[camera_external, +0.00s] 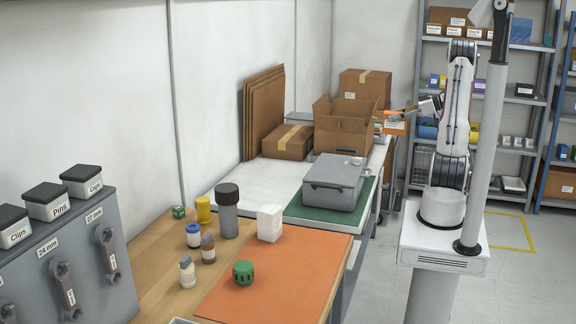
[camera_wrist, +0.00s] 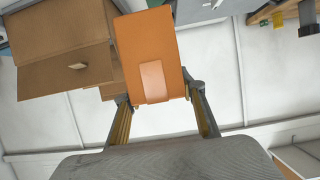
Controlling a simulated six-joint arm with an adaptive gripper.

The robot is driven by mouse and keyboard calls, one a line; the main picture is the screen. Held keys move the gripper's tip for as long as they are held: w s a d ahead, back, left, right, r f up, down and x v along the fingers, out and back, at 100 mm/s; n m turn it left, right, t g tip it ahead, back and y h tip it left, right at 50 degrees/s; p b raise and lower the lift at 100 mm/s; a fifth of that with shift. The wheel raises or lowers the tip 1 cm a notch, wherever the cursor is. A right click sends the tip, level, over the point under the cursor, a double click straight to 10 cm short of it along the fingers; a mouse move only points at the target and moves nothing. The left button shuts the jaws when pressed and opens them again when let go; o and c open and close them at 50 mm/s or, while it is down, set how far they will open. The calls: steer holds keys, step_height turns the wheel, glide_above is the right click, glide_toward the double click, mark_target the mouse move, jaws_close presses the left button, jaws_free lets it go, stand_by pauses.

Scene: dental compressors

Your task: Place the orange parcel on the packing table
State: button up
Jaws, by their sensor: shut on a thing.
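The orange parcel (camera_external: 397,127) is in my gripper (camera_external: 388,119), beside the right side of the open cardboard box in the external view. In the wrist view the parcel (camera_wrist: 148,40), with a pale label, sits between the two fingers of my gripper (camera_wrist: 158,92), which are shut on it. In the external view the white-topped table (camera_external: 245,185), which looks like the packing table, holds cardboard boxes at its far end. The parcel appears raised near this table's far right edge; its exact height is unclear.
The open cardboard box (camera_external: 343,130) stands close to the parcel, with a closed box (camera_external: 288,142) beside it. A grey case (camera_external: 335,184) lies on a green mat. Flattened cardboard (camera_external: 263,112) leans at the wall. Bare white tabletop lies left of the case.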

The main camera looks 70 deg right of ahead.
steer(key=s+f, duration=0.2)
steer(key=s, duration=0.4)
step_height(320, 180, down, 19)
steer(key=shift+a, duration=0.3)
steer(key=shift+w, duration=0.2)
steer(key=w, duration=1.3)
steer(key=shift+w+r, duration=0.1)
steer(key=shift+w, duration=0.25)
steer(key=shift+w, duration=0.1)
steer(key=shift+w, duration=1.85)
steer(key=shift+f, duration=0.2)
steer(key=o, duration=1)
steer(key=shift+f, duration=0.1)
